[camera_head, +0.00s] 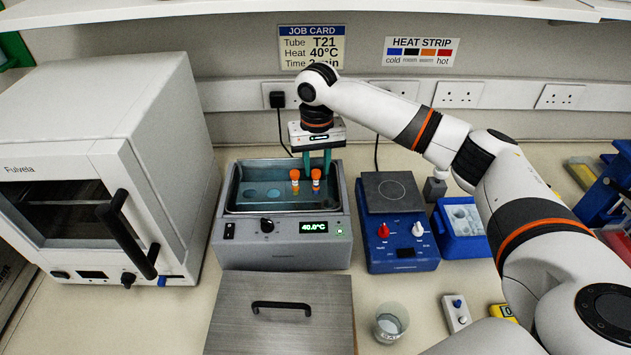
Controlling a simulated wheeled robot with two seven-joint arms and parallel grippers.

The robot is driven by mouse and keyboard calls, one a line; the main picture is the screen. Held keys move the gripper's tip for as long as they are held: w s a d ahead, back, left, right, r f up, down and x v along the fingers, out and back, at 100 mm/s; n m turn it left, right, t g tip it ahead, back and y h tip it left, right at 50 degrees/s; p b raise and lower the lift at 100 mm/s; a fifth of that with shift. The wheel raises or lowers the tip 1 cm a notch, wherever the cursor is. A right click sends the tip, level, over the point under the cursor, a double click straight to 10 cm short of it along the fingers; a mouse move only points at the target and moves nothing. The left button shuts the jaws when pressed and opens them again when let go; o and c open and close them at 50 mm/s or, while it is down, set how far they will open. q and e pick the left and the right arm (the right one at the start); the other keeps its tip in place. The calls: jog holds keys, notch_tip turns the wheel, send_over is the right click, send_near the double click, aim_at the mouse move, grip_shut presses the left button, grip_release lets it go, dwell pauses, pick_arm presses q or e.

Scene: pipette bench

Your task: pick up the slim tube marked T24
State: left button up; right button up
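Two slim tubes with orange caps stand in the water bath (284,257), a left tube (294,187) and a right tube (316,186). Their markings are too small to read, so I cannot tell which, if either, is T24. My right gripper (317,172) points down over the bath, its green fingers spread apart. The fingers show on either side of the right tube's cap with gaps visible; I cannot tell their exact depth relative to it. My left gripper is not in view.
The bath reads 40.0°C; its steel lid (270,330) lies in front. A white oven (110,150) stands left. Right are a blue hotplate (403,262), a blue rack (462,245) and a beaker (390,322).

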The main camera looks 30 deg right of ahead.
aim_at(316, 172)
jog(key=shift+w+f+p, duration=0.1)
jog(key=shift+f+p, duration=0.3)
jog(key=shift+f, duration=0.25)
notch_tip(316, 172, down, 4)
jog(key=shift+r+p, duration=0.25)
jog(key=shift+p, duration=0.4)
jog(key=shift+w+f, duration=0.1)
jog(key=shift+f, duration=0.3)
grip_shut()
